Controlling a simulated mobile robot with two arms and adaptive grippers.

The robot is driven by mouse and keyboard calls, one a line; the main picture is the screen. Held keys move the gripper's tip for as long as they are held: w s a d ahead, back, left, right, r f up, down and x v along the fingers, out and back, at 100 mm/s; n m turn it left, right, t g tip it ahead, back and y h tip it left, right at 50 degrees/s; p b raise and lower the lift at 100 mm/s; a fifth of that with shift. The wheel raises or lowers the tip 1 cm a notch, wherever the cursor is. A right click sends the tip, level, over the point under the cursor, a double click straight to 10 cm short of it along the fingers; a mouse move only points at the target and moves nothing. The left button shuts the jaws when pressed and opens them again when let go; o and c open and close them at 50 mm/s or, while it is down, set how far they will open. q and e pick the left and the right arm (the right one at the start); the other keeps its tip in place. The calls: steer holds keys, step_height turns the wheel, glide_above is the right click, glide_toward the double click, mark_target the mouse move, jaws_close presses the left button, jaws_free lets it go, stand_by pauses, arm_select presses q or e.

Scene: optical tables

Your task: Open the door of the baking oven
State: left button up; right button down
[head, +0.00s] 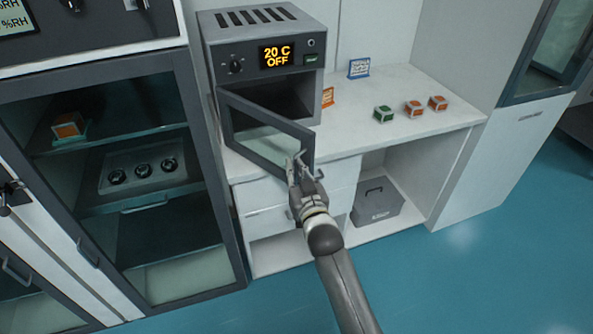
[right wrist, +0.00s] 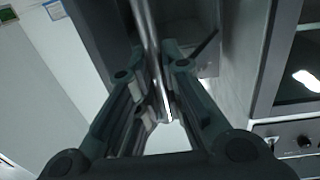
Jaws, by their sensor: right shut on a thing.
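The baking oven (head: 224,45) is a grey box on the white bench, with a display reading "20 C OFF". Its glass-windowed door (head: 268,148) is swung partly open, hinged on the left, and the dark inside shows behind it. My right gripper (head: 300,165) is at the door's free right edge, shut on the door handle. In the right wrist view the handle (right wrist: 148,45) is a metal bar running between the two fingers (right wrist: 158,110).
Green and orange small boxes (head: 413,109) stand on the bench (head: 440,85) right of the oven. A grey case (head: 377,203) sits on the shelf below. A tall glass-fronted cabinet (head: 225,265) stands left of the oven. The blue floor in front is clear.

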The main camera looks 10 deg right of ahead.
steer(key=c, duration=1.5)
jaws_free()
steer(key=shift+d, duration=0.1)
steer(key=s, duration=0.4)
steer(key=s+d, duration=0.1)
steer(key=s, duration=0.7)
steer(key=shift+d, duration=0.15)
steer(key=shift+w, duration=0.1)
steer(key=shift+c, duration=0.6)
